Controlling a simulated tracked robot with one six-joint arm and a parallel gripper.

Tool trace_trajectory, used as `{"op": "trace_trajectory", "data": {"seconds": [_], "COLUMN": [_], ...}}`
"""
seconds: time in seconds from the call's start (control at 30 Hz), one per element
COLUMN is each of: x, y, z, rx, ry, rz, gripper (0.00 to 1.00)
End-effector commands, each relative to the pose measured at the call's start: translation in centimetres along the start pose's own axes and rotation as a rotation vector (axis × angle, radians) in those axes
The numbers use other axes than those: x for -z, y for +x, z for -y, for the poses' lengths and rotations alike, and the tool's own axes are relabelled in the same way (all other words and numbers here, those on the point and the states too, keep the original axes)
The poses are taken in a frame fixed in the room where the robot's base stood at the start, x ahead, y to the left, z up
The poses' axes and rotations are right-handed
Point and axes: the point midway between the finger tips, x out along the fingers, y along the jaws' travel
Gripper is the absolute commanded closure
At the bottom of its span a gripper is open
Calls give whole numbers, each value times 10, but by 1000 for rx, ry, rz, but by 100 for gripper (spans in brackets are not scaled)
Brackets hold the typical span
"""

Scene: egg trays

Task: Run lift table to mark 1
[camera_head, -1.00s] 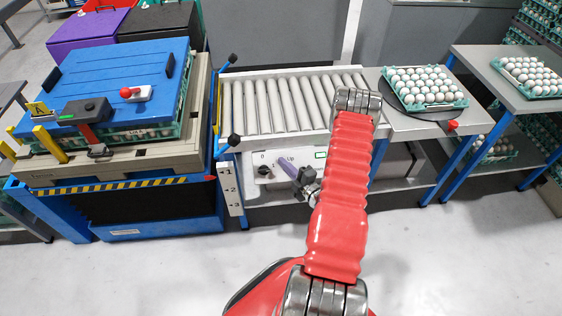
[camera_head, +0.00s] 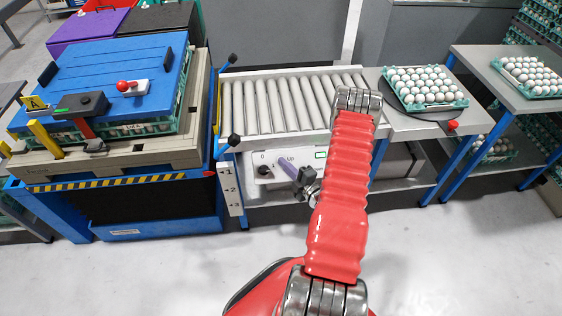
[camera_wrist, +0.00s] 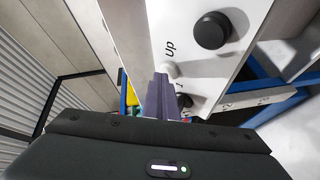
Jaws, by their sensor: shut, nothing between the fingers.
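The lift table (camera_head: 112,184) stands at the left, its striped deck edge level. A red pointer (camera_head: 209,174) on its right side is near the 1 at the top of the white mark plate (camera_head: 229,188), which also shows 2 and 3. The white control panel (camera_head: 262,170) is under the roller conveyor. My gripper (camera_head: 282,163) is shut and empty, its purple fingers at the panel by the "Up" label. The wrist view shows the fingers (camera_wrist: 164,86) against or very close to the panel below "Up"; they hide the contact. A black knob (camera_wrist: 211,30) is beside them.
The lift table carries a pallet (camera_head: 130,158) with egg trays under a blue lid (camera_head: 120,75). The roller conveyor (camera_head: 285,132) leads right to a turntable with an egg tray (camera_head: 425,107). A side table (camera_head: 510,92) stands farther right. The front floor is clear.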

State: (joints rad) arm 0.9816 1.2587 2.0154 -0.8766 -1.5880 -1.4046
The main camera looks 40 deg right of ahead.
Motion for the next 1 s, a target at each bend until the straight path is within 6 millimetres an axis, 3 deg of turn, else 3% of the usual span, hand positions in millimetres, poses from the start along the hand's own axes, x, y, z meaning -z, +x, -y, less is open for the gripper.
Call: {"op": "trace_trajectory", "data": {"seconds": [1.0], "x": [15], "y": [-22], "z": [-17], "rx": [-1], "ry": [0], "rz": [1], "gripper": [100]}}
